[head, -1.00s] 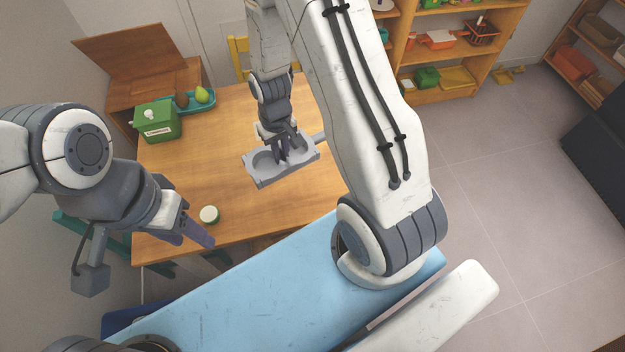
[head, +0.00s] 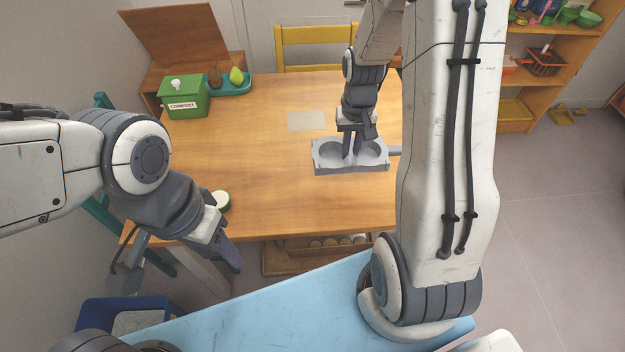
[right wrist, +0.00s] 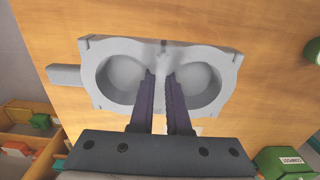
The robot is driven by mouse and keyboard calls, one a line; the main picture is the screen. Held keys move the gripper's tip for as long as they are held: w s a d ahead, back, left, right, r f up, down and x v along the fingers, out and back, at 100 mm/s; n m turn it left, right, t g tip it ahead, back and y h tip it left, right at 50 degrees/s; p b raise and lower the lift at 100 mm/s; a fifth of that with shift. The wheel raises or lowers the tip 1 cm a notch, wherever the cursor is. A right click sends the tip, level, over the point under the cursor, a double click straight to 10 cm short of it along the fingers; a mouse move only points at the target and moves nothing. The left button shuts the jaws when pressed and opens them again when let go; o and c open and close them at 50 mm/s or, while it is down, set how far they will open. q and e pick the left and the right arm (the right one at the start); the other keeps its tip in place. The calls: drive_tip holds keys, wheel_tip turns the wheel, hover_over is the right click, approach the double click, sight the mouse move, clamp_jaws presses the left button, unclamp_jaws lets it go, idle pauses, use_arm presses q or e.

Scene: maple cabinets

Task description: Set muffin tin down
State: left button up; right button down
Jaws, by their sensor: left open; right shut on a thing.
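The grey muffin tin (head: 350,168) has two round cups and a handle on its right. It is level over the right part of the wooden table (head: 270,195); I cannot tell whether it touches the top. My right gripper (head: 353,152) is shut on the wall between the cups. In the right wrist view, the dark fingers (right wrist: 161,78) pinch that wall of the tin (right wrist: 118,72), the handle pointing left. My left gripper (head: 232,258) is open and empty off the table's front edge, below the small green-and-white round item (head: 221,200).
A green compost box (head: 184,98) and a teal tray (head: 230,86) with a pear stand at the back left. A pale square (head: 306,120) lies behind the tin. The table's middle is clear. A yellow chair (head: 310,36) stands behind; a shelf (head: 520,105) is at right.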

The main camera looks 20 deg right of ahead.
hover_over(313, 183)
wheel_tip(313, 183, down, 5)
drive_tip(key=shift+f+p, duration=0.2)
drive_tip(key=shift+p, duration=0.1)
drive_tip(key=shift+f, duration=2.05)
drive_tip(key=c, duration=1.3)
unclamp_jaws()
drive_tip(key=shift+f, duration=0.2)
drive_tip(key=o, duration=0.4)
drive_tip(key=shift+r, duration=0.15)
